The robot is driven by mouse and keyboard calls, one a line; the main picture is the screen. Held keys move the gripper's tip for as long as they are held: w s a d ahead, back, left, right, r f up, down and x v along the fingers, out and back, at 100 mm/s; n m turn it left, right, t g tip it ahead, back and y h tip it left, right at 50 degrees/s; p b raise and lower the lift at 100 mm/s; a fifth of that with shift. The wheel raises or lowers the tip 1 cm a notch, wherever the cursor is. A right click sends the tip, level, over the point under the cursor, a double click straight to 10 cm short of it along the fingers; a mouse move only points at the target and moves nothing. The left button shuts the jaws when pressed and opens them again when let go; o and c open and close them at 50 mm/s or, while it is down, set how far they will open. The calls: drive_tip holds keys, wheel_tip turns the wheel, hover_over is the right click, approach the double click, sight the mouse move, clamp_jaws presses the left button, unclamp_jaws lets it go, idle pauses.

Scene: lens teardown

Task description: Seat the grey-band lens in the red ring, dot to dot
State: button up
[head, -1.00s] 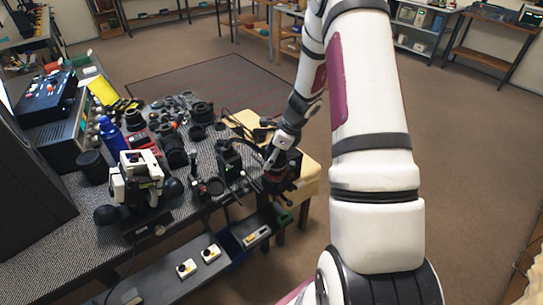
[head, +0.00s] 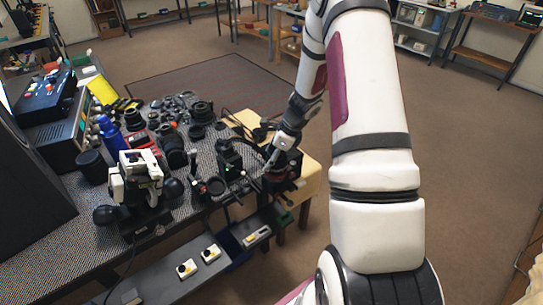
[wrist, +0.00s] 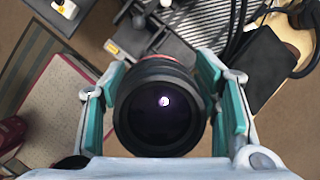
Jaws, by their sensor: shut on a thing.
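My gripper (wrist: 162,108) is shut on a black lens (wrist: 158,122), with a teal-padded finger on each side of it. The lens's dark round glass faces the wrist camera. Its grey band and any dot on it are not visible. A thin red arc (wrist: 178,60) shows just beyond the lens's upper edge; I cannot tell if it is the red ring or part of the lens. In the head view, my gripper (head: 273,166) is at the table's right end, beside a black upright device (head: 230,160) with a green light. The lens is too small to make out there.
Several black lenses and parts crowd the dark table (head: 75,215). A white and black device (head: 138,180) and a blue bottle (head: 110,133) stand to the left. A yellowish surface (head: 311,178) lies right of my gripper. Dark cables (wrist: 240,25) run near it in the wrist view.

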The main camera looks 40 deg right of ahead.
drive_tip(key=shift+f, duration=0.5)
idle(1.2)
drive_tip(key=o, duration=1.5)
drive_tip(key=v, duration=1.2)
